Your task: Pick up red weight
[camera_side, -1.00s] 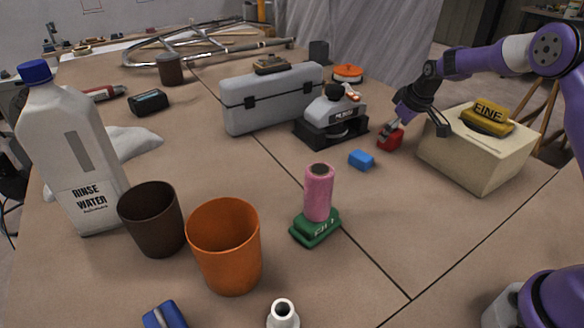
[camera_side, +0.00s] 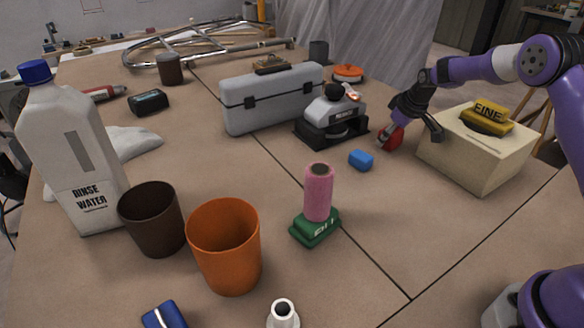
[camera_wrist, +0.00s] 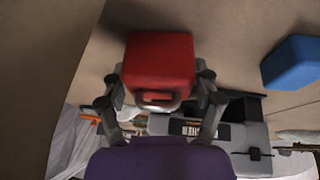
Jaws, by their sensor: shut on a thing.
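The red weight (camera_side: 390,138) is a small red block at the right of the table in the side view, between the black sander and the cream box. My gripper (camera_side: 396,126) is shut on it from above, and the fingers partly hide it. The weight looks tilted in the side view; I cannot tell whether its lower edge still touches the table. In the wrist view the red weight (camera_wrist: 160,62) fills the space between the two fingers of my gripper (camera_wrist: 160,92).
A blue block (camera_side: 361,160) lies close by on the left, also in the wrist view (camera_wrist: 292,62). The cream box (camera_side: 470,160) with a yellow block (camera_side: 487,112) stands close on the right. The sander (camera_side: 332,118) is behind left. The table front of the gripper is clear.

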